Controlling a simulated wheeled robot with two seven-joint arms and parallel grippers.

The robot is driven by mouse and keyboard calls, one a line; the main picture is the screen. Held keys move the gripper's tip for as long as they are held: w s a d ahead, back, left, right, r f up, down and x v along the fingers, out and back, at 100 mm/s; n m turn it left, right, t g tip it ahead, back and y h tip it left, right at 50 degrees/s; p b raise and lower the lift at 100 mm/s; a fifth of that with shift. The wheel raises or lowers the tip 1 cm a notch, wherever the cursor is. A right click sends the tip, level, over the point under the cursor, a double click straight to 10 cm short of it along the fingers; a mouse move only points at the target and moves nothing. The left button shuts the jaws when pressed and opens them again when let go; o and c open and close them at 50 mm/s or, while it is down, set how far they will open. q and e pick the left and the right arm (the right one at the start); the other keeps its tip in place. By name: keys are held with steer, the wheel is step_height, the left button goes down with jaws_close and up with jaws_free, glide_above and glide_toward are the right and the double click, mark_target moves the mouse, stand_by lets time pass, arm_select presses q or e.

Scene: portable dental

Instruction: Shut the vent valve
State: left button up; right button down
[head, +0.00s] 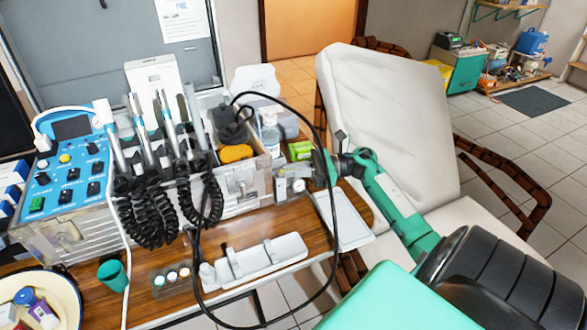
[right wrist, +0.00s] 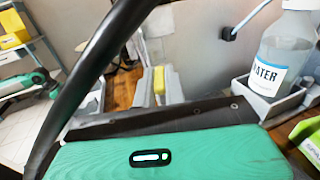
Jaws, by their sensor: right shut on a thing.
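A small grey unit with round fittings (head: 290,186) stands at the right end of the metal dental case (head: 238,185), at the table's right edge. My right gripper (head: 320,168) comes in from the right and is at this unit's right side. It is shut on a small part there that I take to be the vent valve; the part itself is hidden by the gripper. My left gripper is not in view.
A black cable (head: 322,120) loops close around my right gripper. A white tray (head: 345,222) lies below the gripper, and the pale dental chair (head: 375,95) is to the right.

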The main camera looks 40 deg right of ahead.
mark_target(280, 174)
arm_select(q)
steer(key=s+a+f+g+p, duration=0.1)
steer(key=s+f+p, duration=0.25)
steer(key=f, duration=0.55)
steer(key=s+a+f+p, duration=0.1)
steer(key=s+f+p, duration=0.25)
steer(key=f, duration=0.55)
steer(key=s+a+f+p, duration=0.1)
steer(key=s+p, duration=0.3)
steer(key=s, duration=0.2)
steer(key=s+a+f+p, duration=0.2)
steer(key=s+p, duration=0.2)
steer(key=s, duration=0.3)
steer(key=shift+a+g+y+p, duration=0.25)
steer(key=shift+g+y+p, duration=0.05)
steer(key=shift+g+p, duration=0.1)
arm_select(e)
steer(key=shift+s+a+m+t+h, duration=0.25)
steer(key=shift+a+m+t+h, duration=0.75)
steer(key=shift+m+h, duration=2)
steer(key=shift+s+a+m+t+h, duration=0.4)
steer(key=shift+m+t+h, duration=1.3)
steer(key=shift+h, duration=2.15)
steer(key=shift+s+a+m+t+h, duration=0.15)
steer(key=shift+a+m+t+h, duration=0.75)
steer(key=shift+m+h, duration=2.25)
steer(key=shift+n+h, duration=0.35)
steer(key=shift+h, duration=0.05)
